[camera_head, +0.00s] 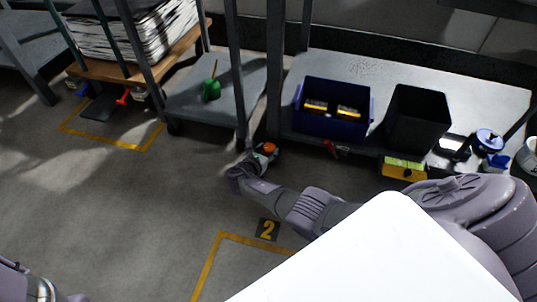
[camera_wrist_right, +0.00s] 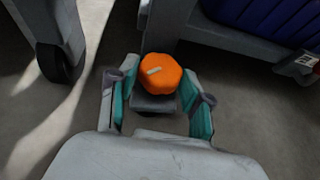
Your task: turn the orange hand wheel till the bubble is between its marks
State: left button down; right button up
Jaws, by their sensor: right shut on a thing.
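The orange hand wheel (camera_head: 269,147) is low at the front edge of the grey shelf, and its rounded orange knob with a pale mark fills the middle of the right wrist view (camera_wrist_right: 165,76). My right gripper (camera_head: 258,157) reaches it from the front. Its two fingers (camera_wrist_right: 158,88) are on either side of the wheel, shut on it. A yellow block with a paler yellow-green top (camera_head: 403,168) sits at the shelf's front edge to the right. It may hold the bubble, but bubble and marks are too small to make out. My left gripper is outside both views.
A blue bin (camera_head: 332,122) with yellow-and-black items and a black bin (camera_head: 416,119) stand on the grey shelf (camera_head: 375,75). A caster wheel (camera_wrist_right: 60,62) is left of the gripper.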

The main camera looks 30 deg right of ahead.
jog(key=m+g+b, duration=0.1)
jog(key=g+b, duration=0.1)
jog(key=m+g+h+b, duration=0.1)
jog(key=m+g+b, duration=0.1)
jog(key=b, duration=0.1)
jog(key=shift+w+a+f+m+h, duration=0.15)
jog(key=shift+w+f+m+h, duration=0.05)
jog(key=shift+w+m+h, duration=0.15)
jog(key=shift+r+m+g+b, duration=0.2)
jog(key=shift+m+g+b, duration=0.3)
jog(key=shift+b, duration=0.3)
jog(key=o, duration=1.1)
jog(key=shift+o, duration=0.2)
jog(key=shift+a+r, duration=0.1)
jog(key=shift+a, duration=0.1)
jog(key=v, duration=1.1)
jog(key=shift+a, duration=0.3)
